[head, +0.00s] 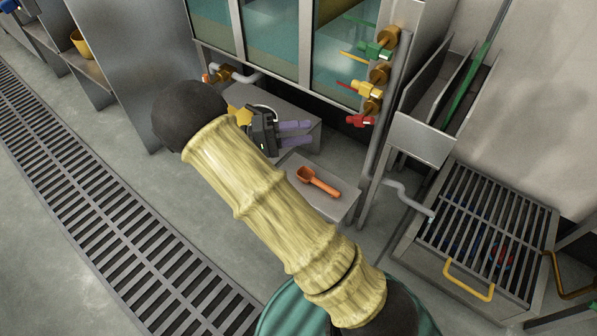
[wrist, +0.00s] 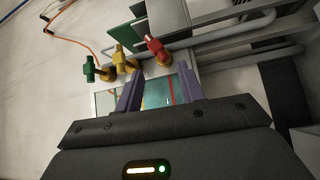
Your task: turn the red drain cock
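The red drain cock (head: 360,120) is the lowest of several coloured cocks on the tank's right corner in the head view. In the wrist view the red drain cock (wrist: 155,46) sits on a brass fitting, ahead of my fingertips. My gripper (head: 309,133) is left of the red cock in the head view, its purple fingers pointing toward it with a gap between. In the wrist view my gripper (wrist: 161,76) has its fingers apart, with nothing held between them. The red cock is clear of the fingers.
A yellow cock (head: 366,88) and a green cock (head: 376,50) sit above the red one. A grey vertical pipe (head: 372,150) stands close by on the right. An orange scoop (head: 318,182) lies on a low grey block (head: 337,208) below. A grated trough (head: 415,245) stands at right.

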